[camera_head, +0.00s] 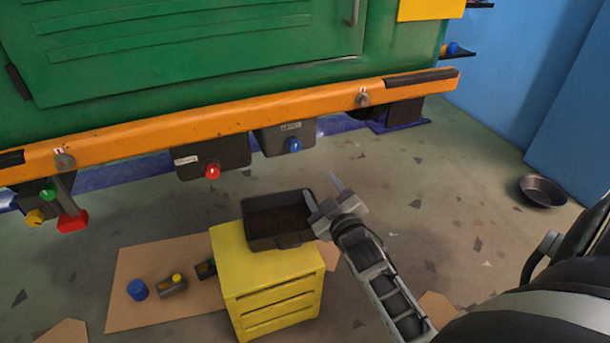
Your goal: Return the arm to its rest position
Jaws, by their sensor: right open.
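My right gripper (323,191) is open and empty, with its two fingers spread apart. It hangs beside the right end of a dark open tray (276,241), and its left finger shows close to the tray's rim. I cannot tell whether it touches the tray. My right arm comes in from the lower right. The tray sits on top of a yellow drawer cabinet (276,287) and looks empty. My left gripper is not in view.
A green vehicle body (190,50) with an orange beam (210,122) spans the top. Dark boxes with red (212,171) and blue (294,145) knobs hang below it. Cardboard (135,270) with small parts lies at left. A round pan (543,191) stands on the floor at right.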

